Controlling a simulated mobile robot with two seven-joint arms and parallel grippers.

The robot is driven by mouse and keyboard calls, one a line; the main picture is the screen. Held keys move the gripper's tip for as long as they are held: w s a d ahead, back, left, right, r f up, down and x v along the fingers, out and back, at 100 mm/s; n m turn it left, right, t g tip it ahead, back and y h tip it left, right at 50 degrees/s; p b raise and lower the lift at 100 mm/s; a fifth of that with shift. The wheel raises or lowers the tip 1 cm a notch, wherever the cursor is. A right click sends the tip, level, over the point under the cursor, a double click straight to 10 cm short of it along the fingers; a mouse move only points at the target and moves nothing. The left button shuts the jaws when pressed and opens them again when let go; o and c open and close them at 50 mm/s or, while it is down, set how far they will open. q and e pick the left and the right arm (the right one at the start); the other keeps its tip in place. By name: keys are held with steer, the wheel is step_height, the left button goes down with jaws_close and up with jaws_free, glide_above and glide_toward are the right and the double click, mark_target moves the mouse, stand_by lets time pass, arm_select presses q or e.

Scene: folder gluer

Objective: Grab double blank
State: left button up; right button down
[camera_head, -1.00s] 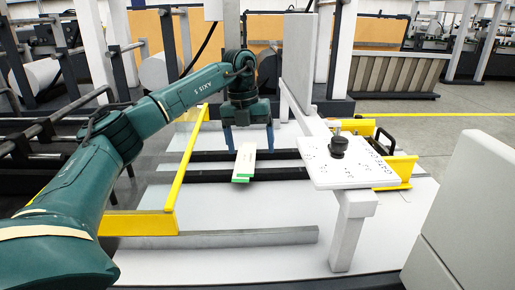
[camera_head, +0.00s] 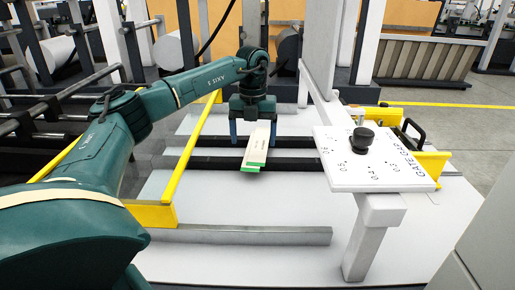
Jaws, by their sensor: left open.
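The blank (camera_head: 257,146) is a pale cream, narrow piece with green at its near end. It lies tilted across two black bars, and the green end looks doubled, with two edges slightly offset. My left gripper (camera_head: 253,138) has its two blue fingers pointing down at the far end of the blank. The fingers are spread apart, one to each side of the blank in the picture. I cannot tell whether they touch it. My right gripper is out of view.
A yellow rail (camera_head: 190,152) runs left of the blank. A white panel (camera_head: 372,160) with a black knob stands to the right on a pale post. Black bars (camera_head: 205,163) and a grey bar (camera_head: 250,235) cross the white bed (camera_head: 270,260). The near bed is clear.

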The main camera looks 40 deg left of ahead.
mark_target(255, 158)
arm_select(q)
step_height(255, 158, down, 5)
steer(key=shift+w+d+r, duration=0.1)
steer(key=shift+r, duration=0.05)
steer(key=c, duration=1.1)
